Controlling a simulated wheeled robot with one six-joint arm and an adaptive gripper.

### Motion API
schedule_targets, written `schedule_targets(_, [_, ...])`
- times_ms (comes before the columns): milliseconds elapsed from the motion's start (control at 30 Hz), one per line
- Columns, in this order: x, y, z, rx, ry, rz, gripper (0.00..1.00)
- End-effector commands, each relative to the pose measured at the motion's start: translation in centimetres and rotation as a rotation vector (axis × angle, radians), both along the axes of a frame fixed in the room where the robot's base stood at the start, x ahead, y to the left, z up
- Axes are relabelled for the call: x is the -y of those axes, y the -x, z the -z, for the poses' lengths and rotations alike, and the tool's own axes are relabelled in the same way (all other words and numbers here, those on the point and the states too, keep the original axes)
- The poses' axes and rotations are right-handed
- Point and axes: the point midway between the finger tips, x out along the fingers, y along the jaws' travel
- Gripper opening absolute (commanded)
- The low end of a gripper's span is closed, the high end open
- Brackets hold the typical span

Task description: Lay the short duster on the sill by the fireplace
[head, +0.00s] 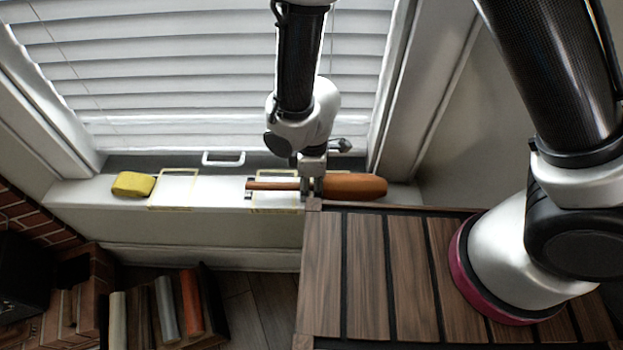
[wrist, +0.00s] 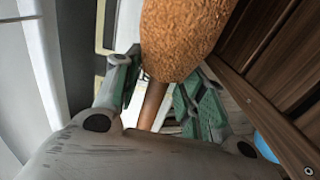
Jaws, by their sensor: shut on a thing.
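The short duster, with a fuzzy orange-brown head (head: 355,186) and a thin brown handle (head: 270,184), lies crosswise over the white sill (head: 80,193), head to the right. My gripper (head: 312,187) is shut on the handle close to the head. In the wrist view, the green-padded fingers of my gripper (wrist: 160,92) stand either side of the handle (wrist: 151,106), below the large duster head (wrist: 185,40). I cannot tell whether the duster touches the sill. A yellow-outlined rectangle (head: 256,208) on the sill is partly hidden under the handle.
A yellow sponge (head: 133,184) sits on the sill at left, beside another outlined rectangle (head: 172,190). Window blinds (head: 180,70) rise behind. A slatted wooden top (head: 365,270) borders the sill at front right. Books (head: 166,308) and brickwork (head: 40,225) are lower left.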

Motion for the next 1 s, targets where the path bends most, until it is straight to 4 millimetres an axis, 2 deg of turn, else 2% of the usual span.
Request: schedule_targets(1000, [-0.03, -0.01, 0.91, 0.0, 0.0, 0.001, 0.18])
